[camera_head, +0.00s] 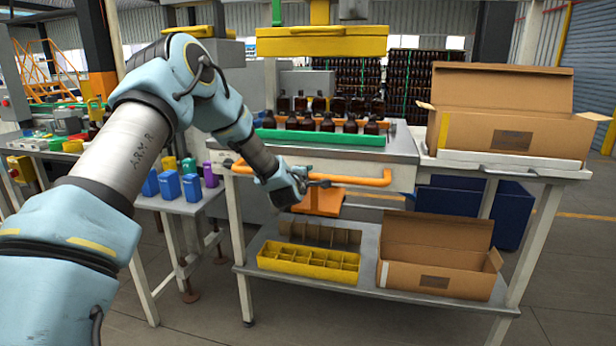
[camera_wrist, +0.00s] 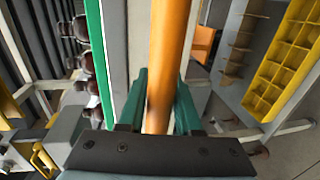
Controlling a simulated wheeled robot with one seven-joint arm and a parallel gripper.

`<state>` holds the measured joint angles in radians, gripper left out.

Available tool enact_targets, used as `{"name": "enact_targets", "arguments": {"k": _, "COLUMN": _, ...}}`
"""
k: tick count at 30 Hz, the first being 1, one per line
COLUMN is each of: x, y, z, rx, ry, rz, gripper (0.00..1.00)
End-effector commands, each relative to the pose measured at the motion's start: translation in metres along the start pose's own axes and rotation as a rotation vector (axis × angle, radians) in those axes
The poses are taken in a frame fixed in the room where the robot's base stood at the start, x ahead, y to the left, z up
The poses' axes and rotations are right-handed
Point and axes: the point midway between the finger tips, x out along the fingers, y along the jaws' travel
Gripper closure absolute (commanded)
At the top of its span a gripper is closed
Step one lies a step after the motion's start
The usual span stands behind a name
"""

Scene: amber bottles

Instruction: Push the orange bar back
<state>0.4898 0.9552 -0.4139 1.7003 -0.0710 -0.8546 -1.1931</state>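The orange bar (camera_head: 345,181) runs across the front of the upper station, below its work surface, with a bracket at its right end. My gripper (camera_head: 318,184) is at the left part of the bar, at its front side. In the wrist view the bar (camera_wrist: 168,50) runs from the top edge down between the two teal fingers of my gripper (camera_wrist: 162,95), one finger on each side. The fingers look close to the bar, but I cannot tell whether they press on it. The lower part of the bar is hidden behind the gripper body.
Amber bottles (camera_head: 327,122) stand behind a green strip (camera_head: 318,137) above the bar. A yellow press head (camera_head: 322,42) hangs over them. An open cardboard box (camera_head: 505,135) is at right. A yellow divided tray (camera_head: 308,262) and another box (camera_head: 436,278) sit on the lower shelf.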

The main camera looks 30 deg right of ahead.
Motion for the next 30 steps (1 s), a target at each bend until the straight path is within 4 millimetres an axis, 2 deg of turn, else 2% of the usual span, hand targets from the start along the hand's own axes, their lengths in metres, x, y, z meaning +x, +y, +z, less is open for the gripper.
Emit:
{"name": "enact_targets", "arguments": {"k": 1, "x": 0.0, "y": 0.0, "z": 0.0, "rx": 0.0, "ry": 0.0, "rz": 0.0, "gripper": 0.6}}
{"name": "enact_targets", "arguments": {"k": 6, "x": 0.0, "y": 0.0, "z": 0.0, "rx": 0.0, "ry": 0.0, "rz": 0.0, "gripper": 0.41}}
{"name": "enact_targets", "arguments": {"k": 17, "x": -0.006, "y": -0.001, "z": 0.0, "rx": 0.0, "ry": -0.001, "rz": -0.001, "gripper": 0.41}}
{"name": "enact_targets", "arguments": {"k": 20, "x": -0.018, "y": -0.001, "z": 0.001, "rx": 0.0, "ry": -0.002, "rz": 0.0, "gripper": 0.41}}
{"name": "enact_targets", "arguments": {"k": 30, "x": -0.083, "y": -0.002, "z": 0.0, "rx": 0.0, "ry": 0.0, "rz": -0.001, "gripper": 0.41}}
